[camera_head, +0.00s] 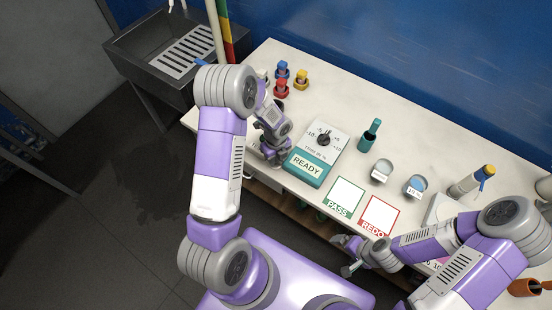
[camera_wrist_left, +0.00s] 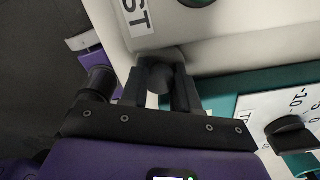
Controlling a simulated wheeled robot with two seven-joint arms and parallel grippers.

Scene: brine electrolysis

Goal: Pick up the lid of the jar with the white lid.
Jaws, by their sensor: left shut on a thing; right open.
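My left gripper (camera_head: 272,155) is low near the table's front edge, left of the teal READY device and far from both jars. In the left wrist view the fingers (camera_wrist_left: 160,88) are shut on a dark grey rounded knob (camera_wrist_left: 160,76), beside a white box. My right gripper (camera_head: 345,255) is open and empty in front of the table.
The READY device (camera_head: 311,166) has a dial. Green PASS (camera_head: 344,196) and red REDO (camera_head: 379,214) cards lie along the front edge. Small coloured bottles (camera_head: 282,88) stand at the back left.

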